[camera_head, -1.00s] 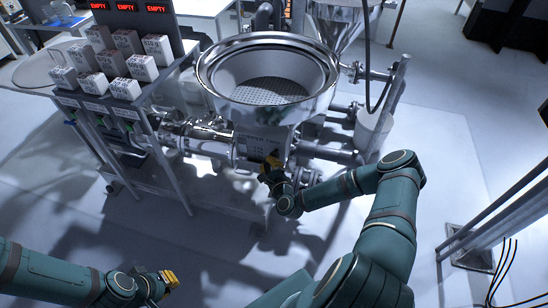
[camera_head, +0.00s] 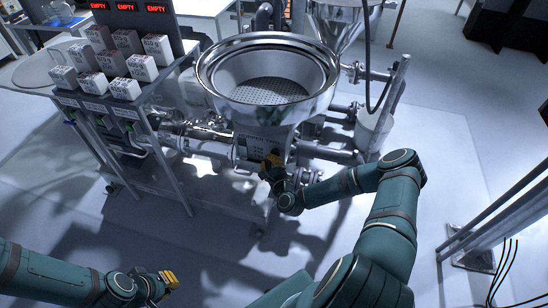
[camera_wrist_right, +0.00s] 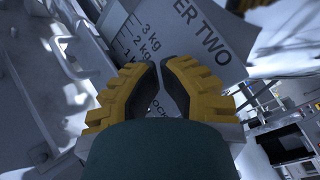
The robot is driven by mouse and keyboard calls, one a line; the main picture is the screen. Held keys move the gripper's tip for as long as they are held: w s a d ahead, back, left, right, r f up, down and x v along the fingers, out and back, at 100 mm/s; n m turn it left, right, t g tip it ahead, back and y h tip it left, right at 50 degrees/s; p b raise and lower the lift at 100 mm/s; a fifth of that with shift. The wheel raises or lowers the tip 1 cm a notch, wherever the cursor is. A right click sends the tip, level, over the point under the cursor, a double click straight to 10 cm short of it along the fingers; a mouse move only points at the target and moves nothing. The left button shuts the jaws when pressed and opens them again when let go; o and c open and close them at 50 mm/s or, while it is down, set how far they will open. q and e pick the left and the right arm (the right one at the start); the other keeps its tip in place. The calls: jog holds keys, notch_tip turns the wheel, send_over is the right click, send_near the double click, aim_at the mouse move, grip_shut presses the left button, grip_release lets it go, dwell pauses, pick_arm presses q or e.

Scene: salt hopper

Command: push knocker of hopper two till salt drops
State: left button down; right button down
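Hopper two is the large round steel hopper (camera_head: 270,60) in the middle of the head view, with a perforated plate inside its bowl. Its label plate (camera_wrist_right: 205,35) reads "...ER TWO" with a kg scale in the right wrist view. My right gripper (camera_head: 272,160) is in front of the hopper's lower body, close to this label. In the wrist view its yellow fingers (camera_wrist_right: 161,66) have their dark tips almost together, with nothing seen held. The knocker cannot be made out; contact with it cannot be told. My left gripper (camera_head: 169,280) is low at left, away from the hopper.
A rack with white boxes (camera_head: 125,88) and red "EMPTY" displays (camera_head: 127,7) stands left of the hopper. Steel pipes (camera_head: 205,147) run below it. A white bucket (camera_head: 374,128) and a second hopper (camera_head: 338,25) are at right. The floor in front is clear.

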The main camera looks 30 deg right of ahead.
dwell(0.4)
jog(key=shift+s+a, duration=0.75)
jog(key=shift+a, duration=0.1)
jog(key=shift+s+a+p, duration=0.5)
jog(key=shift+s+a, duration=1.15)
jog(key=shift+a, duration=0.3)
